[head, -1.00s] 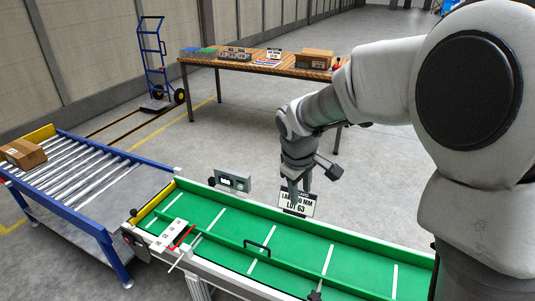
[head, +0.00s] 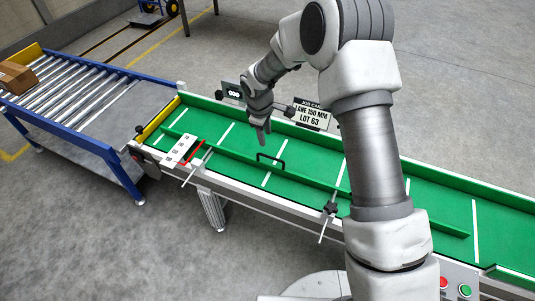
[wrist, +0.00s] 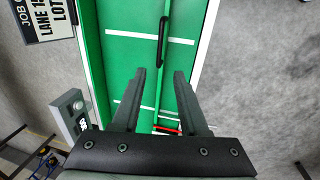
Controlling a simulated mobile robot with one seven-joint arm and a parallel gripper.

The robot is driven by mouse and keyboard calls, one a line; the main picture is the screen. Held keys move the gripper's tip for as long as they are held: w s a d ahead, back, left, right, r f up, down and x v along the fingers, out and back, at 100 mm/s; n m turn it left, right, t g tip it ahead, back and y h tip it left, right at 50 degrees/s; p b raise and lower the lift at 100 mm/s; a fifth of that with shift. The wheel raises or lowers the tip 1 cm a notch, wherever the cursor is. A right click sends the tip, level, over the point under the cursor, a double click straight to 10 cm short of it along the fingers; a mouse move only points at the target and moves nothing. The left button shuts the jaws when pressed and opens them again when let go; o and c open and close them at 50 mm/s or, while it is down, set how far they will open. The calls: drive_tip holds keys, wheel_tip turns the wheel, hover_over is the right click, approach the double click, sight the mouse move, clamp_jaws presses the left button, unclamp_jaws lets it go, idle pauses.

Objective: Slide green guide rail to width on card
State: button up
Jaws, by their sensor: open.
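The green guide rail (head: 226,152) runs lengthwise along the green conveyor belt, with a black handle (head: 271,161) standing on it. The handle also shows in the wrist view (wrist: 162,40), beyond my fingertips. The card (head: 313,114) stands behind the belt's far side and reads "LANE 150 MM LOT 63"; it is partly cut off in the wrist view. A white scale plate (head: 181,149) with a red pointer (head: 193,152) lies across the near left part of the belt frame. My gripper (head: 264,140) is open and empty above the belt, apart from the handle.
A roller conveyor (head: 75,98) carrying a cardboard box (head: 15,77) adjoins at left. A small display box (head: 231,92) stands behind the belt. Black clamp knobs (head: 330,208) sit at the near edge. Red and green buttons (head: 464,290) are at lower right.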

sight(268, 156)
drive_tip(key=f, duration=0.4)
drive_tip(key=w+f+b, duration=0.1)
drive_tip(key=f, duration=0.3)
drive_tip(key=w+f+b, duration=0.1)
drive_tip(key=f, duration=0.3)
drive_tip(key=shift+w+d, duration=0.1)
drive_tip(key=shift+d, duration=0.3)
clamp_jaws()
drive_tip(key=shift+r, duration=0.1)
idle(0.6)
